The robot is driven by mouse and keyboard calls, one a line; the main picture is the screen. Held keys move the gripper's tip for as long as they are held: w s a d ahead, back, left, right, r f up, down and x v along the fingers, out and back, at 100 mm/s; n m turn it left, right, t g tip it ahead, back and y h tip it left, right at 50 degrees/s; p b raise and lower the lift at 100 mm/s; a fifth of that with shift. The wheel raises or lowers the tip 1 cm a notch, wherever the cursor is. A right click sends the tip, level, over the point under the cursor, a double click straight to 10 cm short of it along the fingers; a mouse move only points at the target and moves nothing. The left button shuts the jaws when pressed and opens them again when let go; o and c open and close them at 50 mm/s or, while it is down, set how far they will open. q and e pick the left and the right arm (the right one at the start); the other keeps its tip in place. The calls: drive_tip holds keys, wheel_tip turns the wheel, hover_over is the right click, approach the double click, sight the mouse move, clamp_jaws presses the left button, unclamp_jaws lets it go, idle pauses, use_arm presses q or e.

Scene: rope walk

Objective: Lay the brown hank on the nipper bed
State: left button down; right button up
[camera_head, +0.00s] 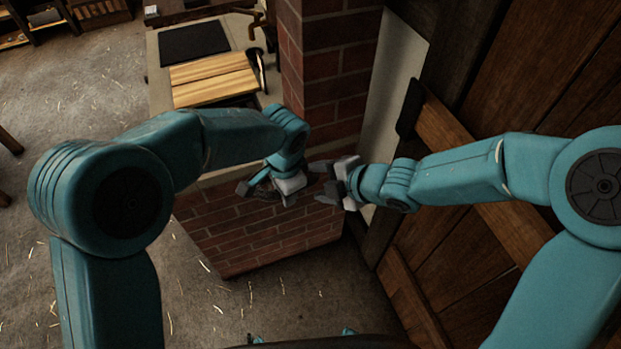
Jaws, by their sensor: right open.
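My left gripper (267,190) hangs fingers-down near the middle of the view, over the near end of the brick-fronted bench. Something dark shows between its fingers, but I cannot tell what it is or whether the fingers are shut on it. My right gripper (322,181) is open, points left and is close beside the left gripper. I see nothing between its fingers. I cannot make out a brown hank for certain. A pale slatted wooden board (214,79) lies on the bench top; I cannot tell whether it is the nipper bed.
The bench (160,96) has a brick front (262,237) and carries a black mat (194,44) at its far end. A brick pillar (336,70) rises right of it. A plank wall (525,60) closes the right side. The straw-strewn floor at left is mostly clear.

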drive_tip(key=shift+x, duration=2.15)
clamp_jaws()
use_arm(q)
drive_tip(key=c, duration=0.8)
unclamp_jaws()
